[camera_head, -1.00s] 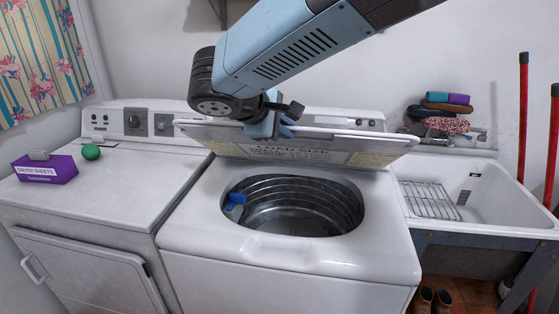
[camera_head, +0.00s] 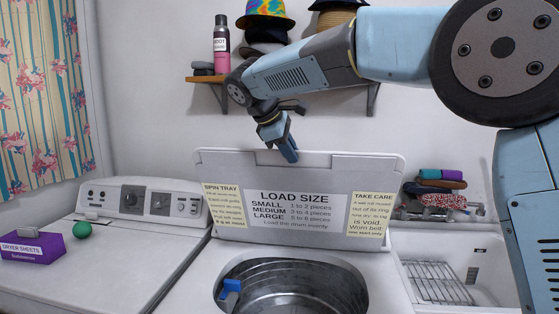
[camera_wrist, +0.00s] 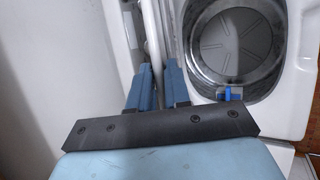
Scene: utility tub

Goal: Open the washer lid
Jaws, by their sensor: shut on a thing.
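The washer lid (camera_head: 215,170) stands steeply raised behind the drum opening, its labelled underside facing the head camera. The white washer (camera_head: 196,288) is below it, and its metal drum (camera_head: 300,285) is uncovered. My gripper (camera_head: 286,148) is at the middle of the lid's top edge, shut on it. In the wrist view my gripper (camera_wrist: 158,76) has its two blue fingers on either side of the lid, seen edge-on as a narrow strip between them. The drum (camera_wrist: 232,45) shows to the right there.
A blue part (camera_head: 231,287) sits at the drum's left rim. A dryer (camera_head: 95,270) with a purple box (camera_head: 33,246) and a green ball (camera_head: 82,230) stands left. A utility tub (camera_head: 490,262) is right. A shelf (camera_head: 205,80) with hats and a spray can hangs above.

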